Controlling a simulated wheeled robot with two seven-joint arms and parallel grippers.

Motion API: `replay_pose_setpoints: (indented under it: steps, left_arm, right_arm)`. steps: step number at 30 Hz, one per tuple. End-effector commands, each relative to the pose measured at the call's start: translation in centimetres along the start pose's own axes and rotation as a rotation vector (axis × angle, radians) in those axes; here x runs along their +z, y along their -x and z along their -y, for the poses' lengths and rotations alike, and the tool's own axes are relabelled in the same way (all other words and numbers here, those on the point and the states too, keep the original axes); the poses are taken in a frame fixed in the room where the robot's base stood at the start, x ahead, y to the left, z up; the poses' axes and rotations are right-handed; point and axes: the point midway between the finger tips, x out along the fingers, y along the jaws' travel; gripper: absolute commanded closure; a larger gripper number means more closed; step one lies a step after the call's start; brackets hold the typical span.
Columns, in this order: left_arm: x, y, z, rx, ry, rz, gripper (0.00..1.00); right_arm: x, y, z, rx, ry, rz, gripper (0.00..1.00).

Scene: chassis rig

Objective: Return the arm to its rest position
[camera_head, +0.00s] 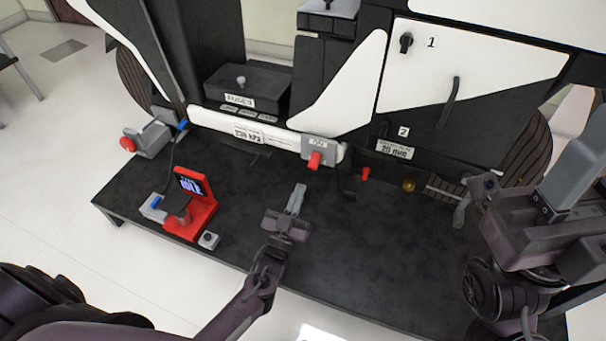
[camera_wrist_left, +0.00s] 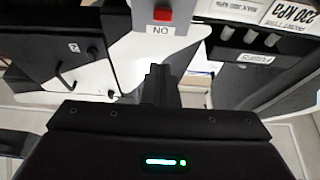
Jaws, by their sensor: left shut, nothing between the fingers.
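My left gripper (camera_head: 298,190) reaches over the dark table from the lower left in the head view. Its two grey fingers are together, with nothing between them. It is apart from the chassis, short of the red switch (camera_head: 315,160) on the grey block. In the left wrist view my left gripper (camera_wrist_left: 160,72) shows its closed fingers just below the NO label (camera_wrist_left: 161,30) and the red switch (camera_wrist_left: 162,13). My right gripper (camera_head: 578,180) is at the right edge in the head view, partly cut off; its finger gap is not clear.
The dark table (camera_head: 130,195) holds a red stand with a small screen (camera_head: 205,205) at left. A grey block with a red knob (camera_head: 145,140) stands behind it. The white and black chassis (camera_head: 400,85) lines the back. The table's front middle is clear.

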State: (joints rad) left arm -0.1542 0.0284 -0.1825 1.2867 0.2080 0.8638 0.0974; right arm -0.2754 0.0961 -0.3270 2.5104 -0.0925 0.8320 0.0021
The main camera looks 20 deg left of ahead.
Motion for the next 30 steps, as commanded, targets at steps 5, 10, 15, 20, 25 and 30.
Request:
replay_pose_setpoints:
  steps: [5,10,15,20,25,30]
  left_arm:
    - [0.4,1.2,0.0,0.0,0.0,0.0,1.0]
    - [0.5,1.3,0.0,0.0,0.0,0.0,1.0]
    - [0.5,1.3,0.0,0.0,0.0,0.0,1.0]
    - [0.4,1.2,0.0,0.0,0.0,0.0,1.0]
    - [-1.4,0.1,-0.5,0.01,0.012,-0.041,1.0]
    - [-9.9,-3.9,-2.5,0.056,0.067,-0.22,1.0]
  right_arm:
    - [0.0,-0.1,0.0,0.0,0.0,0.0,0.64]
    - [0.0,0.0,0.0,0.0,0.0,0.0,0.64]
    - [0.0,0.0,0.0,0.0,0.0,0.0,0.64]
    - [0.0,0.0,0.0,0.0,0.0,0.0,0.64]
    - [0.1,0.0,0.0,0.002,0.0,0.005,0.64]
    - [0.1,0.0,0.0,0.002,0.0,0.003,0.64]
